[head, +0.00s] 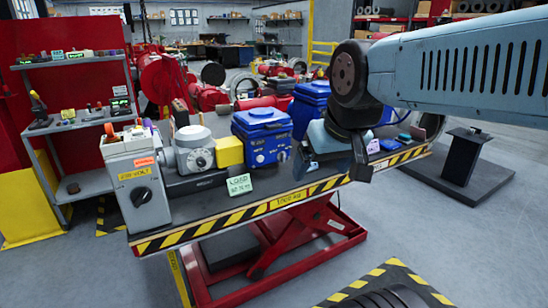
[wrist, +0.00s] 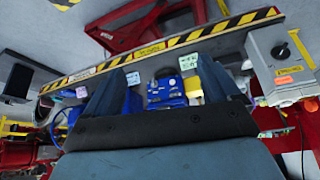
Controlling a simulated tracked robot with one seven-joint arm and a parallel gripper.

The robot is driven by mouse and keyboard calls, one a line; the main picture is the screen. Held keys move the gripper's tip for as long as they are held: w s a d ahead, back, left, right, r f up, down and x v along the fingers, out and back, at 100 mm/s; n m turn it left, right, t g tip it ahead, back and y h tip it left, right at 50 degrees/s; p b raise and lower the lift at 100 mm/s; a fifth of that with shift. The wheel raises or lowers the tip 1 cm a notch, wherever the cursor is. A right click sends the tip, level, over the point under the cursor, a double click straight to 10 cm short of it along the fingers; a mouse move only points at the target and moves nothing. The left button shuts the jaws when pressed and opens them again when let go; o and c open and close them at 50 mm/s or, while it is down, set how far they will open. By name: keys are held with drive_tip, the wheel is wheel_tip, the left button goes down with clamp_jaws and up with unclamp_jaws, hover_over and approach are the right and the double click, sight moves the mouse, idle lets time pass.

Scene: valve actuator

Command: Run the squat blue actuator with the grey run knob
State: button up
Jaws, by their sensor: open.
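The squat blue actuator (head: 262,138) stands on the striped lift table (head: 215,209), right of a yellow block (head: 229,151). A small light grey knob (head: 283,156) shows on the right of its front face, with another round dial to its left. My gripper (head: 335,165) is to the right of the actuator, apart from it, pointing down with its fingers spread and nothing between them. In the wrist view the picture is turned over; a blue actuator (wrist: 166,92) shows between the open fingers, partly hidden by the gripper body. I cannot clearly pick out the knob there.
A taller blue unit (head: 308,107) stands behind my gripper. A grey actuator (head: 194,150) and a control box with a black rotary switch (head: 140,190) are at the left.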

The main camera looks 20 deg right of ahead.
sight(283, 157)
idle(0.3)
drive_tip(key=shift+c, duration=0.7)
drive_tip(key=w+d+t, duration=0.1)
drive_tip(key=w, duration=0.3)
drive_tip(key=w+d+f, duration=0.1)
drive_tip(key=w+d, duration=0.1)
drive_tip(key=w, duration=0.3)
drive_tip(key=w+d+f+t+h, duration=0.1)
drive_tip(key=w, duration=0.3)
drive_tip(key=shift+w+d+m+t, duration=0.2)
drive_tip(key=shift+d+m+t, duration=0.1)
drive_tip(key=shift+d, duration=0.1)
drive_tip(key=c, duration=0.8)
drive_tip(key=w+d+f+t, duration=0.2)
drive_tip(key=w+d+f, duration=0.1)
drive_tip(key=w, duration=0.4)
drive_tip(key=w+d+f+t, duration=0.2)
drive_tip(key=w+d+f, duration=0.15)
drive_tip(key=w, duration=0.45)
drive_tip(key=w+d+f+n+t+y, duration=0.1)
drive_tip(key=w+f+n+t+y, duration=0.15)
drive_tip(key=f, duration=0.55)
drive_tip(key=w+d+f+n+t+y, duration=0.1)
drive_tip(key=w+f+t+y, duration=0.15)
drive_tip(key=f, duration=0.45)
drive_tip(key=shift+m, duration=0.25)
drive_tip(key=x, duration=1.4)
drive_tip(key=shift+r, duration=0.1)
drive_tip(key=shift+c, duration=0.2)
clamp_jaws()
